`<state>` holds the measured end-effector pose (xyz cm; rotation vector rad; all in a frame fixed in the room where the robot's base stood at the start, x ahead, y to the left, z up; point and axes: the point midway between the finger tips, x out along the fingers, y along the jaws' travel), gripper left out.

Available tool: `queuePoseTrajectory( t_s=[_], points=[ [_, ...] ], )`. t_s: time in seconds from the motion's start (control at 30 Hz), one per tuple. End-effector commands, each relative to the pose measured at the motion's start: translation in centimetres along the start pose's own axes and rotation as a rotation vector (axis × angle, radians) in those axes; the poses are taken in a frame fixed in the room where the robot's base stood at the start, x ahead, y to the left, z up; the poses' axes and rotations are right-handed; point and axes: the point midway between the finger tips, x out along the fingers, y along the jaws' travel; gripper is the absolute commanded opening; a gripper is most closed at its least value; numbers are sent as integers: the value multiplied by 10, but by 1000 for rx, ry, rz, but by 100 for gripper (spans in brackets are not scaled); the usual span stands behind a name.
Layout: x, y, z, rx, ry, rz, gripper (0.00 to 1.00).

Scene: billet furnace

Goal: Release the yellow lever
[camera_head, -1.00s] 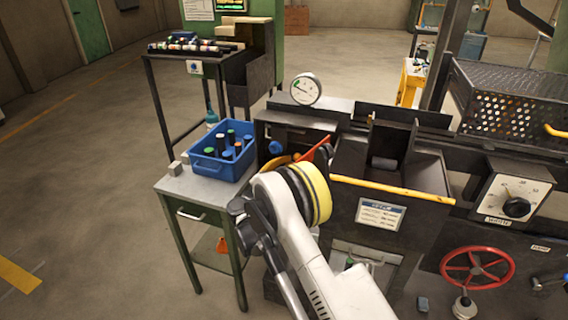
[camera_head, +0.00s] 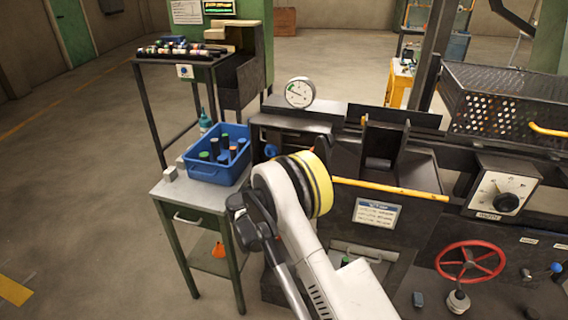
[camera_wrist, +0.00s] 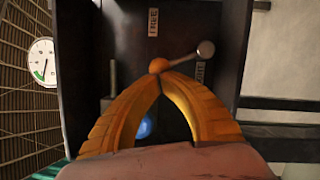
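The lever shows in the wrist view as a thin grey rod with an orange-yellow ball (camera_wrist: 158,66) at one end and a round grey end (camera_wrist: 206,49) at the upper right. My gripper (camera_wrist: 160,78) has two curved orange fingers. Their tips come together at the ball and appear closed on it; the exact contact is partly hidden. In the head view my pale arm with its yellow-banded wrist reaches to the furnace front, and the fingers and lever are hidden behind it.
A blue bin (camera_head: 213,171) with several cylinders stands on a small table left of my arm. A round gauge (camera_head: 300,92) stands above. A yellow bar (camera_head: 388,188), a dial (camera_head: 507,203) and a red handwheel (camera_head: 469,262) are to the right.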

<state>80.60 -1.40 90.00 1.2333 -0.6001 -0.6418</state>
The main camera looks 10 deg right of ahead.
Motion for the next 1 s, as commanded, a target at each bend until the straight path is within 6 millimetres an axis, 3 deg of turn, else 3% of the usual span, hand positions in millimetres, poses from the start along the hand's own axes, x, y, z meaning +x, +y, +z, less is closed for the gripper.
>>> queuePoseTrajectory(
  t_s=[1.0],
  points=[
    [6, 6, 15, 196, -1, -61, 0]
  ],
)
